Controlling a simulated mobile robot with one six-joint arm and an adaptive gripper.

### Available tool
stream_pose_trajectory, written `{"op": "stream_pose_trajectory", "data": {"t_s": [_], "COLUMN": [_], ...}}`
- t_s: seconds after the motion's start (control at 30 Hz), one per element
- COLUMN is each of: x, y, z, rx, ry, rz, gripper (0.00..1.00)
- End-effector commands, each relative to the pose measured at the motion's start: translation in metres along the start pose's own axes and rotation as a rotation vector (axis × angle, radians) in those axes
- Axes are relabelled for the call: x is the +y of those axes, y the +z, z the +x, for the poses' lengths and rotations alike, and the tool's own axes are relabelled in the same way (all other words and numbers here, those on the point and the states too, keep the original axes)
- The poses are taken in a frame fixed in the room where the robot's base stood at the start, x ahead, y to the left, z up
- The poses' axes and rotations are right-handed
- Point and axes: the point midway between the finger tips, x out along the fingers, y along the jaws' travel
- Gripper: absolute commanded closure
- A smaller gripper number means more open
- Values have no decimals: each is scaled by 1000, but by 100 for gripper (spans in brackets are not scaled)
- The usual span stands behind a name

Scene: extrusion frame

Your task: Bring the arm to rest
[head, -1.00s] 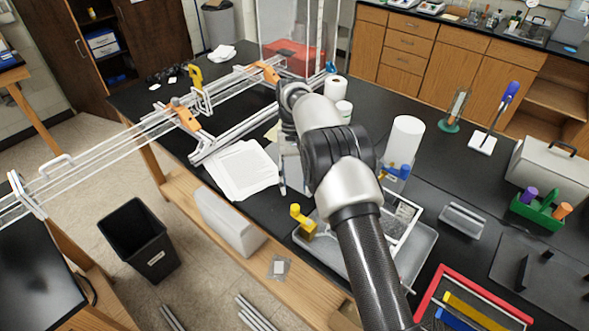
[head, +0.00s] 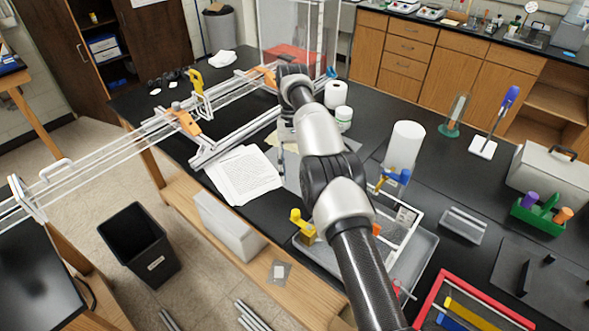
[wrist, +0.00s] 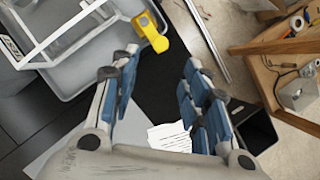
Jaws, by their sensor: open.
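My gripper (wrist: 158,95) is open and empty in the wrist view, its blue-padded fingers spread apart above the black bench. A strip of black bench top and a corner of printed paper (wrist: 170,137) show between and below the fingers. In the head view my arm reaches forward from the lower right over the bench. The fingers are hidden behind the arm in that view. The printed paper (head: 243,175) lies flat to the left of the arm.
A grey tray (head: 424,262) with a white frame and a yellow clamp (head: 302,226) sits beneath the arm. The extrusion frame (head: 225,138) stands at the back left. A black bin (head: 140,243) is on the floor.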

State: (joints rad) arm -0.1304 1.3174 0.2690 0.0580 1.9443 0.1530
Motion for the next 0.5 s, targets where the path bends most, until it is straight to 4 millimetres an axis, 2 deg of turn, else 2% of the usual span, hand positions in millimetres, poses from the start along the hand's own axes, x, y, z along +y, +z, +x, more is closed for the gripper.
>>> {"op": "stream_pose_trajectory", "data": {"t_s": [0.27, 0.37, 0.5], "x": [1, 3, 10], "y": [1, 6, 21], "z": [-5, -20, -54], "rx": [8, 31, 89], "ry": [-1, -5, -13], "rz": [0, 0, 1], "gripper": [58, 58, 58]}}
